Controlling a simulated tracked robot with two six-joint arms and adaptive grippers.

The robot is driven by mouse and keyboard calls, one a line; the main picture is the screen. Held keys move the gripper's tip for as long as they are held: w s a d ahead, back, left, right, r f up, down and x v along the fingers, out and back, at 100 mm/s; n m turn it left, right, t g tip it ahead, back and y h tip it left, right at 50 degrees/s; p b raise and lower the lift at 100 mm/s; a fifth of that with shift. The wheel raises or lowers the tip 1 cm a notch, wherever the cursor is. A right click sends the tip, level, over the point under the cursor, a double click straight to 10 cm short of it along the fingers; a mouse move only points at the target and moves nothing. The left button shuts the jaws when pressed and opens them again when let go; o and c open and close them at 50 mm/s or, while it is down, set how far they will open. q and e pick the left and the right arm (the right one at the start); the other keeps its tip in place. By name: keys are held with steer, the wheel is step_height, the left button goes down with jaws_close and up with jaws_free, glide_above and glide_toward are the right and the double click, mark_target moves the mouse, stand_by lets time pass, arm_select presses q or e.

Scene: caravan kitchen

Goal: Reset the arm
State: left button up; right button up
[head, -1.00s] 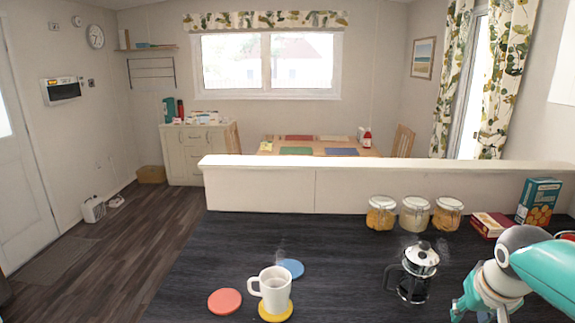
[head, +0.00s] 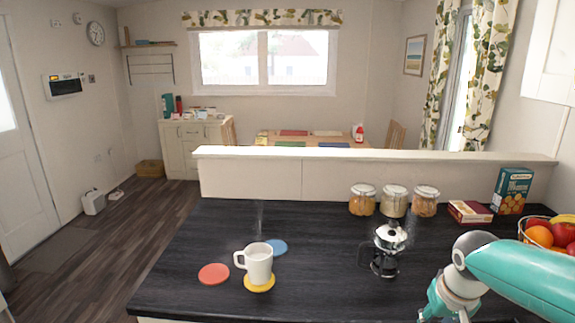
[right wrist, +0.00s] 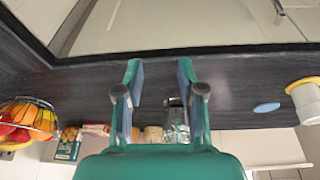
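My right arm comes in from the right in the head view, and its gripper (head: 436,310) points down over the front right of the dark counter (head: 320,240). In the right wrist view the two fingers of the right gripper (right wrist: 160,85) stand apart with nothing between their tips. A glass and metal French press (head: 386,250) stands on the counter, left of the gripper and farther back. It also shows beyond the fingers in the right wrist view (right wrist: 174,122). My left gripper is in neither view.
A white mug (head: 258,264) stands on a yellow coaster (head: 259,285); red (head: 214,274) and blue (head: 278,247) coasters lie nearby. Several jars, a red box (head: 470,212) and a teal box (head: 512,190) line the back. A fruit basket (head: 548,235) stands behind my right arm.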

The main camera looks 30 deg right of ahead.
steer(key=w+a+f+n+g+y, duration=0.3)
steer(key=a+f+n+y, duration=0.1)
steer(key=a+f, duration=1.4)
steer(key=s+a+f+y, duration=0.1)
steer(key=s+a+f, duration=0.2)
steer(key=a+f, duration=0.5)
steer(key=s+a+f+n+t+y, duration=0.1)
steer(key=s+a+f, duration=0.2)
steer(key=a+f, duration=0.6)
steer(key=shift+a+f, duration=0.3)
steer(key=shift+f, duration=0.15)
